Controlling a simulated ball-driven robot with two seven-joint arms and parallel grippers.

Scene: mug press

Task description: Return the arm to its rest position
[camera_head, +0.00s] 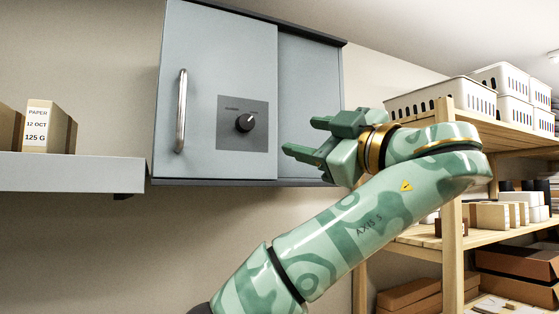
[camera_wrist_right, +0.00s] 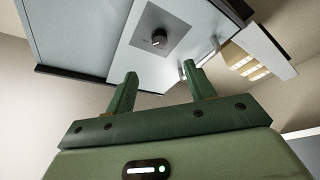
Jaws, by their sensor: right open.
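My right arm rises from the bottom of the head view and bends back at the right, with its gripper pointing left. The right gripper (camera_head: 300,137) is open and empty, in front of the lower right part of a blue-grey wall cabinet (camera_head: 220,60). In the right wrist view the two green fingers of the right gripper (camera_wrist_right: 160,88) stand apart with nothing between them. The cabinet also shows in that view (camera_wrist_right: 85,40), with a black knob (camera_wrist_right: 159,39) on a grey panel. My left gripper is in neither view.
The cabinet door has a vertical metal handle (camera_head: 181,110) and looks closed. A grey shelf (camera_head: 70,172) with paper boxes (camera_head: 47,127) is at the left. A wooden rack (camera_head: 452,215) with white baskets (camera_head: 430,100) and cartons stands at the right, close behind my arm.

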